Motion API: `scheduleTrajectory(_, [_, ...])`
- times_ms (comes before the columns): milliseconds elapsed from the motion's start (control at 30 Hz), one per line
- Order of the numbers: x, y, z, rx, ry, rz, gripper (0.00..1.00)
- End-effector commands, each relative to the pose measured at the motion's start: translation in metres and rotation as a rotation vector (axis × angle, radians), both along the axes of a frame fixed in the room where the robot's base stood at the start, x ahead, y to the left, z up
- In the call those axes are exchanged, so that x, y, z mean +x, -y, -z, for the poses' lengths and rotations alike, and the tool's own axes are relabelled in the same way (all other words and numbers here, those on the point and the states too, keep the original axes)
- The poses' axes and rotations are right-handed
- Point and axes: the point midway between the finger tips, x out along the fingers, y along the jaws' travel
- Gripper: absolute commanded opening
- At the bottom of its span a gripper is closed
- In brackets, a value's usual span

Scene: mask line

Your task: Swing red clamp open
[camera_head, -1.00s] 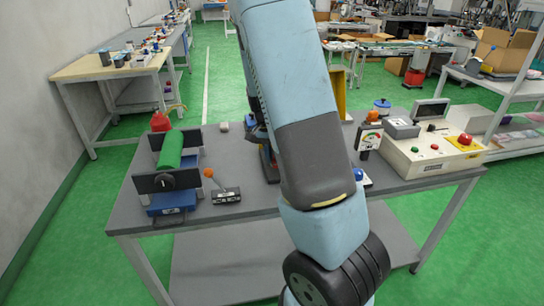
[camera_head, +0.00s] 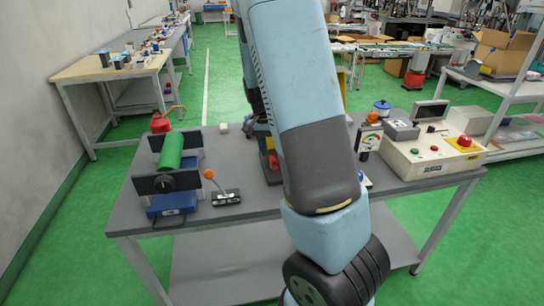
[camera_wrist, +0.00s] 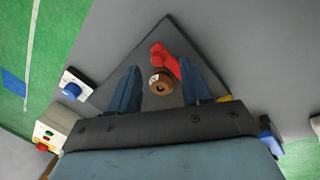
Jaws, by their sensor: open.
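In the wrist view the red clamp (camera_wrist: 164,60) is a short red arm on a dark, pointed plate (camera_wrist: 148,48), beside a round brown part (camera_wrist: 160,84) with a dark centre. My gripper (camera_wrist: 160,70) is open, its two blue fingers on either side of the brown part and the near end of the clamp. I cannot tell whether either finger touches the clamp. In the head view a small red part (camera_head: 273,161), apparently the clamp, shows at the left edge of my arm. My arm hides the rest of the fixture and most of my gripper there.
A stand with a green roller (camera_head: 171,150) and an orange-knobbed lever (camera_head: 222,192) stand on the table's left. A gauge (camera_head: 369,137) and a control box (camera_head: 432,152) with a red button stand on the right. The table's front middle (camera_head: 245,207) is clear.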

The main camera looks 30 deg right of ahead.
Motion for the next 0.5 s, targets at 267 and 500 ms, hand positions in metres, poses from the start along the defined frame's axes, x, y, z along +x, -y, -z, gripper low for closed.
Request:
scheduleTrajectory(267, [0.01,-0.007,-0.056,0.0,0.005,-0.002,0.48])
scheduleTrajectory(500, [0.016,-0.012,-0.09,0.001,0.002,-0.001,0.48])
